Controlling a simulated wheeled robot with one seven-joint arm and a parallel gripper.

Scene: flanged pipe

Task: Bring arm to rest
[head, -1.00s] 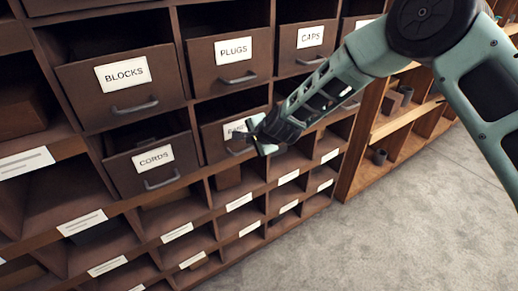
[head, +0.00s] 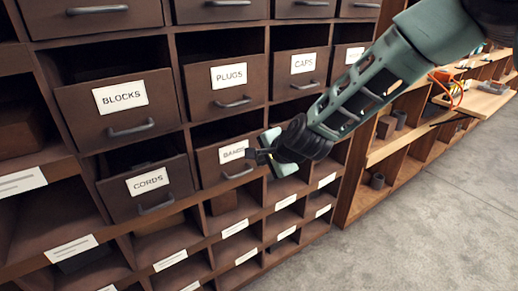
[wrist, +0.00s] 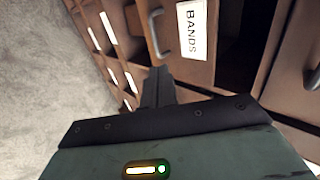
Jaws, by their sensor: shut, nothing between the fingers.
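My gripper (head: 261,154) is in front of the brown cabinet, close to the drawer labelled BANDS (head: 214,170). Its fingers are together with nothing between them. In the wrist view my gripper (wrist: 158,75) shows as dark shut fingers, with the BANDS drawer (wrist: 212,75) and its handle just beyond. The fingers overlap the drawer's right part in the head view, and I cannot tell how large the gap is. My green arm reaches in from the upper right.
Drawers labelled BLOCKS (head: 90,115), PLUGS (head: 215,90), CAPS (head: 300,85) and CORDS (head: 125,190) stand partly open around it. Open cubbies lie below. A lighter wooden shelf (head: 372,155) stands at the right. The grey floor (head: 420,220) there is clear.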

